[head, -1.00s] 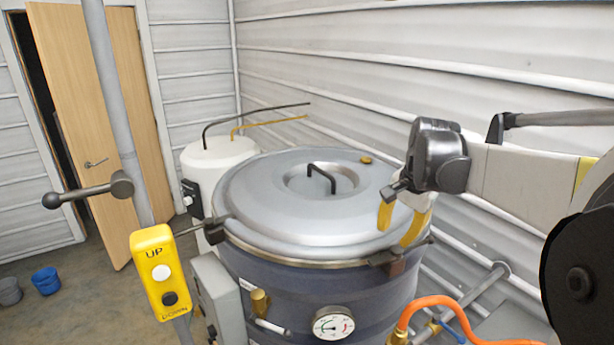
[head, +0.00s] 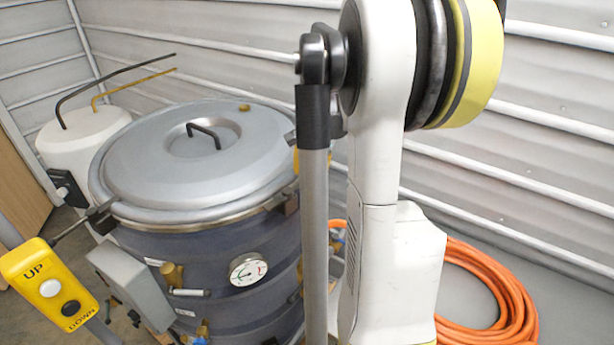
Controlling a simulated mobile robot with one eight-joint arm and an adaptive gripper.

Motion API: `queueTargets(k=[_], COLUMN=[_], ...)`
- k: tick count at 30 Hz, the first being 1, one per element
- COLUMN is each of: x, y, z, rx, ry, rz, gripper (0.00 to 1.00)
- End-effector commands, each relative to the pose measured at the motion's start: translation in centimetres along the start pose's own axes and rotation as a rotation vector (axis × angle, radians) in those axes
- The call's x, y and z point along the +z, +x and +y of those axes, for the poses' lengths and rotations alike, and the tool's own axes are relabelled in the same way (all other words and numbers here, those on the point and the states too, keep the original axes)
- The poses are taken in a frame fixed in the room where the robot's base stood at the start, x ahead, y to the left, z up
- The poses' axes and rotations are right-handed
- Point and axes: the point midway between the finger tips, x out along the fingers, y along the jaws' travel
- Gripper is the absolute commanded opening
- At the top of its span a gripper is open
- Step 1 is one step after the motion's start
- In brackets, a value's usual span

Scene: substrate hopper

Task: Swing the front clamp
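The large dark-blue vessel (head: 215,268) stands at left centre under a grey domed lid (head: 150,155) with a black handle. One dark clamp (head: 102,217) sits at the left of the lid's rim, with a thin rod running from it toward the yellow control box. Another dark clamp (head: 287,202) sits at the rim's right front, close to my arm in the picture. I cannot tell which is the front clamp. My white arm stands upright at right centre, and I cannot make out my gripper. A small yellow patch beside the rim is mostly hidden by my arm.
A yellow UP/DOWN control box (head: 48,283) stands at lower left, near a grey box (head: 130,282). A dial gauge (head: 248,271) and brass fittings stick out of the vessel's front. A white tank (head: 85,140) stands behind. An orange hose (head: 490,270) lies coiled at right.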

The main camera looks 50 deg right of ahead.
Motion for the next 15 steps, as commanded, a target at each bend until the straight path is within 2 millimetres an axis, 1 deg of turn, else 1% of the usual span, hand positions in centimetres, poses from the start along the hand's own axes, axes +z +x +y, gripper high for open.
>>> queueTargets(k=[3,10,11,12,13,14,15], x=[0.01,0.01,0.01,0.01,0.01,0.01,0.01], y=[0.50,0.52,0.51,0.51,0.51,0.51,0.50], z=[0.01,0.01,0.00,0.01,0.01,0.01,0.01], rx=[0.000,0.000,0.000,0.000,0.000,0.000,0.000], ry=[0.000,0.000,0.000,0.000,0.000,0.000,0.000], rz=[0.000,0.000,0.000,0.000,0.000,0.000,0.000], gripper=[0.34,0.34,0.27,0.15,0.05,0.00,0.00])
